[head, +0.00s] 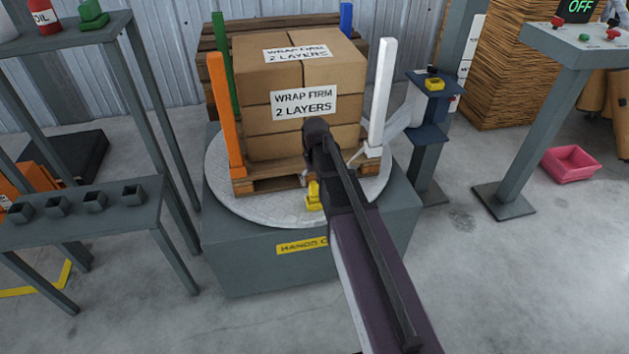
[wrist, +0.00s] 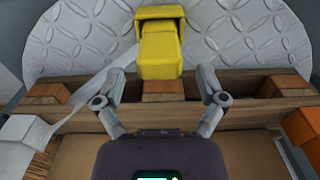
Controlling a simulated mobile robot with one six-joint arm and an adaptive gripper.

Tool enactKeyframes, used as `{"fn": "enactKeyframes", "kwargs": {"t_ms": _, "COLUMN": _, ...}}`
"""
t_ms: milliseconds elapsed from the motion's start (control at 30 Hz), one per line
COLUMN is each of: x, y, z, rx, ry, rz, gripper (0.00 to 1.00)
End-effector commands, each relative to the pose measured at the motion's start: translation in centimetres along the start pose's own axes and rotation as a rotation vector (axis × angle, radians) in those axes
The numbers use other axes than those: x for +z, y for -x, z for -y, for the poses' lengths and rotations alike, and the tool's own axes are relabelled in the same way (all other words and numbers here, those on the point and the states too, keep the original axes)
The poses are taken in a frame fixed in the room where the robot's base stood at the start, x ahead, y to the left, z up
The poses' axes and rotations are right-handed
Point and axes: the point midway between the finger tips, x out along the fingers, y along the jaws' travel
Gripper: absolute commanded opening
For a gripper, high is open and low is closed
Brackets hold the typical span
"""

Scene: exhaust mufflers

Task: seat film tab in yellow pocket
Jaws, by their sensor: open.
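A yellow pocket (wrist: 163,13) with a dark opening sits on the patterned turntable plate; a yellow block (wrist: 160,52) shows directly against it. I cannot tell whether that block is the film tab or part of the pocket. The yellow piece (head: 313,196) also shows in the head view, in front of the pallet.
Wrapped-load boxes (head: 300,75) stand on a pallet (head: 265,182) on the turntable (head: 240,205). Orange (head: 226,115), green, blue and white (head: 381,95) posts surround them. A stand with another yellow piece (head: 434,84) is at right. A rack (head: 90,212) stands left.

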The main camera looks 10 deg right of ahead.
Motion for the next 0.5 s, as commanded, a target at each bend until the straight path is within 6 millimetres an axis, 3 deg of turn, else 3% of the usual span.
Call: {"fn": "enactKeyframes", "kwargs": {"t_ms": 500, "x": 0.0, "y": 4.9, "z": 0.0, "rx": 0.000, "ry": 0.000, "rz": 0.000, "gripper": 0.90}}
